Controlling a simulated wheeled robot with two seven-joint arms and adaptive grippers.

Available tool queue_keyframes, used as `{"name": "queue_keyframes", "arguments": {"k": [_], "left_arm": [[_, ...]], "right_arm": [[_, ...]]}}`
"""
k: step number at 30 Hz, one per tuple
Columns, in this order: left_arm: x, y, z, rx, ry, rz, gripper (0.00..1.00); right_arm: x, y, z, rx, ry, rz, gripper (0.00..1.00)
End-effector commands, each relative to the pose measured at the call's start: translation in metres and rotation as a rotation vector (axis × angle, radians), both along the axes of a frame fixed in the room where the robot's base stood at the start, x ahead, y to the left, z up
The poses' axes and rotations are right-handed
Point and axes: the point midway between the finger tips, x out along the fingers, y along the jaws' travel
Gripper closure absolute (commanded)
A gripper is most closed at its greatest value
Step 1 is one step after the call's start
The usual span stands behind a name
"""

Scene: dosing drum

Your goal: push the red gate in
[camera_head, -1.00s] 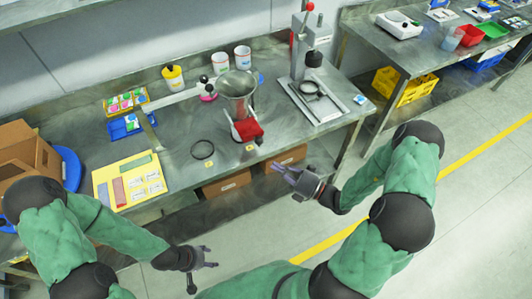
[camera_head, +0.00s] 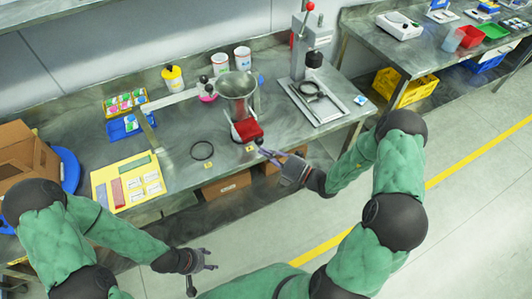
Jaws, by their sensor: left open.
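The red gate (camera_head: 248,130) sits at the foot of the dosing drum, below the metal funnel (camera_head: 237,86), near the front edge of the bench. My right gripper (camera_head: 263,153) is just in front and to the right of the gate, its fingertips pointing at it. I cannot tell whether the fingertips touch the gate, or whether the fingers are apart or closed. My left gripper (camera_head: 212,258) is open and empty, low in front of the bench, well away from the gate.
A black ring (camera_head: 202,150) lies left of the drum. A press stand (camera_head: 316,95) stands to the right. A yellow board (camera_head: 128,182) with cards lies at the left. Cardboard boxes (camera_head: 226,184) are under the bench edge. The floor in front is clear.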

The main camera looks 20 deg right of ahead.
Motion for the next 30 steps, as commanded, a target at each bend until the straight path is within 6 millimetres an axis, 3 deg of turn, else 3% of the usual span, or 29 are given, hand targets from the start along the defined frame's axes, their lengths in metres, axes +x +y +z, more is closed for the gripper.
{"name": "queue_keyframes", "arguments": {"k": [13,30], "left_arm": [[0.0,0.0,0.012,0.0,0.0,0.0,0.46],[0.0,0.0,0.014,0.0,0.0,0.0,0.46]], "right_arm": [[0.079,0.007,0.001,-0.001,-0.003,0.002,1.0],[0.082,0.006,0.0,0.0,-0.001,0.0,1.0]]}}
